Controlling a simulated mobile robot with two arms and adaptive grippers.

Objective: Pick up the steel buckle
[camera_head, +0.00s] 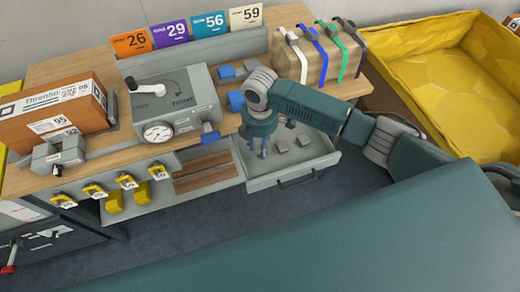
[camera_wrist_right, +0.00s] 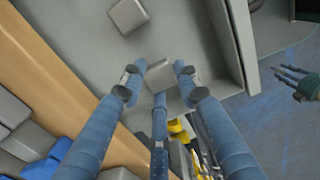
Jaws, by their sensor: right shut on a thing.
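My right gripper (camera_head: 263,155) reaches down into an open grey drawer (camera_head: 322,160) below the worktop. In the right wrist view its blue fingers (camera_wrist_right: 156,90) are closed around a small grey steel buckle (camera_wrist_right: 160,76). In the head view the fingers hide that buckle. Other small grey pieces like it lie on the drawer floor, one (camera_head: 281,146) just right of the fingers and another (camera_head: 304,140) further right. One loose piece also shows in the wrist view (camera_wrist_right: 128,16). My left gripper (camera_wrist_right: 299,84) shows small at the wrist view's right edge, fingers apart and empty.
The drawer walls stand close around my right gripper. On the worktop are a grey machine (camera_head: 172,105), a cardboard box (camera_head: 52,112) and a strap rack (camera_head: 312,58). Yellow-tagged hooks (camera_head: 95,191) line the front edge. A yellow-lined bin (camera_head: 440,75) stands at right.

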